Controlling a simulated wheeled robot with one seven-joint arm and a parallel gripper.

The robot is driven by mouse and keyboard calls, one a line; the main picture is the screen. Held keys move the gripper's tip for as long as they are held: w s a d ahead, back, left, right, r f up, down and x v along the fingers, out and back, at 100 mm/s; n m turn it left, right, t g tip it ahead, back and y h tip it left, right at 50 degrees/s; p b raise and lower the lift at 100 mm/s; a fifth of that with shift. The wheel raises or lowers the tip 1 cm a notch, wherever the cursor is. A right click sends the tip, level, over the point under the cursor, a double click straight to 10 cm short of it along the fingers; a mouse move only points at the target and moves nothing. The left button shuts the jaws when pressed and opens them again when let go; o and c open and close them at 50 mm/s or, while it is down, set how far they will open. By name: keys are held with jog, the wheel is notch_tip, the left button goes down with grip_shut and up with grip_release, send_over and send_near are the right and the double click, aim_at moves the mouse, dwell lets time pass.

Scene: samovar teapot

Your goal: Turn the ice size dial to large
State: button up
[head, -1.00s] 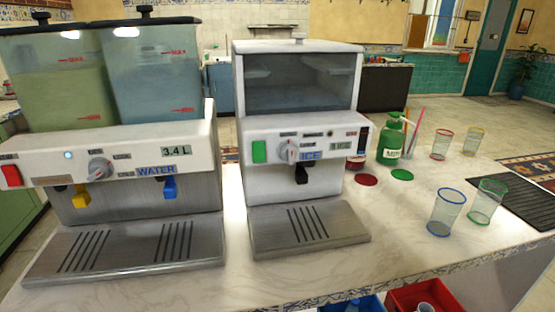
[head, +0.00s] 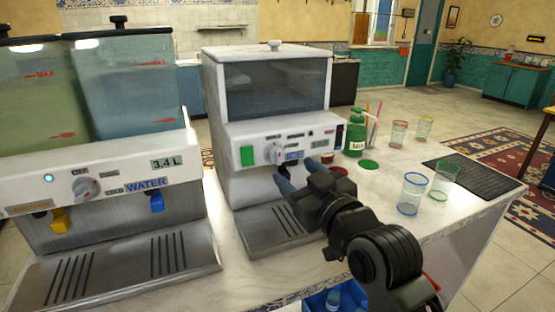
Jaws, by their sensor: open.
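The ice machine (head: 268,88) stands on the counter, with a clear-fronted bin above a white control panel. Its ice size dial (head: 273,152) is a round light knob on the panel, between a green switch (head: 247,156) and the blue ICE label (head: 294,155). Small labels around the dial are too small to read. My gripper (head: 294,176) is in front of the machine, just below and right of the dial. Its fingers are open and apart from the dial, with nothing visible between them. The gripper hides the ice spout and part of the drip tray (head: 262,232).
A two-tank water dispenser (head: 110,180) stands close on the left. To the right are a green bottle (head: 356,135), several rimmed glasses including a blue-rimmed one (head: 412,193), and a black mat (head: 475,176). A blue crate (head: 318,300) is below the counter's front edge.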

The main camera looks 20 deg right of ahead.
aim_at(280, 159)
jog(key=w, duration=0.4)
jog(key=w+p, duration=0.1)
jog(key=w, duration=0.1)
jog(key=shift+w+a, duration=0.25)
jog(key=shift+w, duration=0.15)
jog(key=c, duration=1)
